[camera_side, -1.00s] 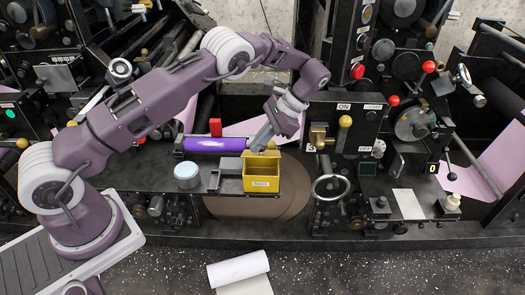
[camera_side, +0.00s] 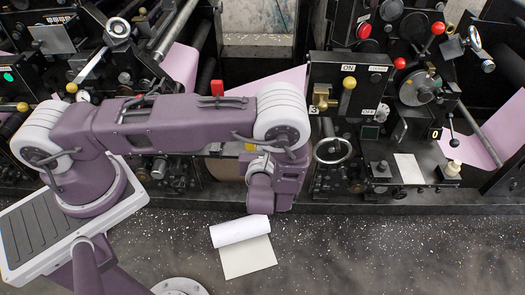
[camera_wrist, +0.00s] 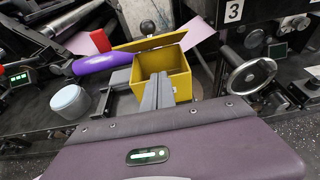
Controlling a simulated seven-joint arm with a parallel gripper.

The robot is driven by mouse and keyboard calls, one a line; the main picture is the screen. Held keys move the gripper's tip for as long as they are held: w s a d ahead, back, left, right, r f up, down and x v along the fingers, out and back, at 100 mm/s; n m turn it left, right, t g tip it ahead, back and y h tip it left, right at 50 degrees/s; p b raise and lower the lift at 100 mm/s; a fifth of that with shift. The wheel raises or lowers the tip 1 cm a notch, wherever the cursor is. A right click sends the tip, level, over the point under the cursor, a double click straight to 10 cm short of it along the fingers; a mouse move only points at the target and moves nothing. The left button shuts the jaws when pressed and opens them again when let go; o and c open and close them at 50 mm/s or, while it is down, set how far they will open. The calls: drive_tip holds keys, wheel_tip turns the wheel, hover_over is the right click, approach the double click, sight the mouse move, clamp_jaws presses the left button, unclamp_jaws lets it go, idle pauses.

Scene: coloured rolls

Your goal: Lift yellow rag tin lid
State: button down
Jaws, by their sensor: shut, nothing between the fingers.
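The yellow rag tin (camera_wrist: 182,84) stands open in the wrist view, its inside showing. Its yellow lid (camera_wrist: 150,42) is raised along the back edge, seen nearly edge-on, with a dark round knob (camera_wrist: 148,27) above it. My gripper (camera_wrist: 160,77) is shut and empty. Its fingertips appear in front of the tin's opening; I cannot tell whether they touch the tin. In the side view my arm hides my gripper and nearly all of the tin, leaving only a sliver of yellow.
A purple roll (camera_wrist: 97,63) and a red block (camera_wrist: 100,40) lie left of the tin. A pale blue round container (camera_wrist: 70,101) stands nearer. A handwheel (camera_wrist: 250,76) is at the right. A white paper roll (camera_side: 240,230) lies on the floor in front.

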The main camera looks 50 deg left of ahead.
drive_tip(key=shift+w+a+r, duration=0.5)
drive_tip(key=shift+a+r, duration=0.05)
drive_tip(key=shift+r, duration=0.25)
drive_tip(key=shift+w+a+r, duration=0.5)
drive_tip(key=shift+a+r, duration=0.05)
drive_tip(key=shift+r, duration=0.2)
drive_tip(key=shift+r, duration=0.15)
drive_tip(key=w+a+r+g+h, duration=0.1)
drive_tip(key=r, duration=0.1)
drive_tip(key=w+a+r+g+h, duration=0.1)
drive_tip(key=r+g+h, duration=0.1)
drive_tip(key=w+a+r+g+h, duration=0.1)
drive_tip(key=shift+w+a+r, duration=0.2)
drive_tip(key=shift+w+r, duration=0.05)
drive_tip(key=shift+r, duration=0.15)
drive_tip(key=shift+w+a+r, duration=0.6)
drive_tip(key=shift+w+a, duration=0.25)
drive_tip(key=shift+w+a+r, duration=0.2)
drive_tip(key=shift+w+a, duration=0.45)
drive_tip(key=shift+w+a+r, duration=0.2)
drive_tip(key=shift+w+a, duration=0.4)
